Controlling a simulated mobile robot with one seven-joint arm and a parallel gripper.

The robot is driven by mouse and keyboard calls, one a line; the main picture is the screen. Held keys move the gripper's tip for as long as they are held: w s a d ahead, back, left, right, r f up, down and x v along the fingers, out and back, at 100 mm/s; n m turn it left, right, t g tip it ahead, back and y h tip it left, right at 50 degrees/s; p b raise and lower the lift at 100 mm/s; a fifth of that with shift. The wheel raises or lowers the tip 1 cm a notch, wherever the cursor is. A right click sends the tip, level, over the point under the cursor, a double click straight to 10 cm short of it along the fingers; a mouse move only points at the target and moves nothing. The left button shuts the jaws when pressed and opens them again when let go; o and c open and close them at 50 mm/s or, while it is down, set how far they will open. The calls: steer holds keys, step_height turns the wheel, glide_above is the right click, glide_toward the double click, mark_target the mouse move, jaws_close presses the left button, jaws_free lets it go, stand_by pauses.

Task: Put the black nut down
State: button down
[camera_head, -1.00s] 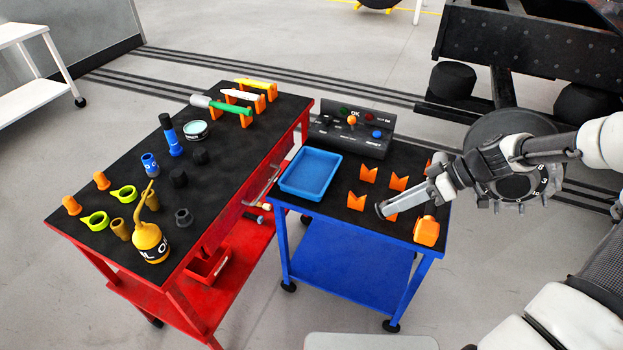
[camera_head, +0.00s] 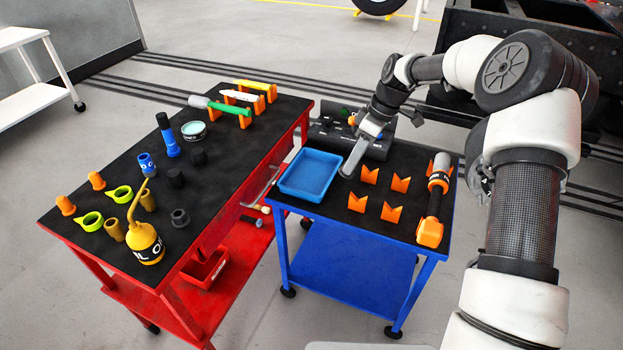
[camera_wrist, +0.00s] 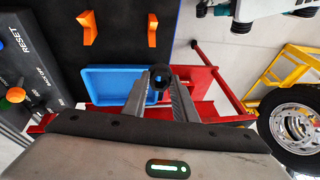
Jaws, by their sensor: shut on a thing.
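My gripper (camera_head: 352,160) is over the blue cart, just beside the right edge of the blue tray (camera_head: 318,157) in the head view. In the wrist view my gripper (camera_wrist: 160,90) is shut on a black nut (camera_wrist: 160,76), which sits between its fingertips. The blue tray (camera_wrist: 104,84) shows behind the fingers there and looks empty. The held nut cannot be made out in the head view.
Several orange holders (camera_head: 390,212) and a power tool (camera_head: 434,205) stand on the cart's right side. A control box (camera_head: 375,148) is at its back. The red table (camera_head: 120,260) carries dark nuts (camera_head: 178,178), an oil can (camera_head: 146,242) and other tools.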

steer(key=w+a+f+n+g+h, duration=0.1)
steer(key=w+a+n+h, duration=0.3)
steer(key=n, duration=0.4)
steer(key=n+t, duration=0.2)
steer(key=n, duration=0.8)
glide_above(315, 188)
step_height(315, 188, down, 2)
steer(key=shift+n, duration=0.3)
step_height(315, 188, down, 10)
steer(key=shift+r+b, duration=0.1)
steer(key=shift+b, duration=0.75)
steer(key=c, duration=1.7)
jaws_free()
steer(key=shift+s, duration=0.1)
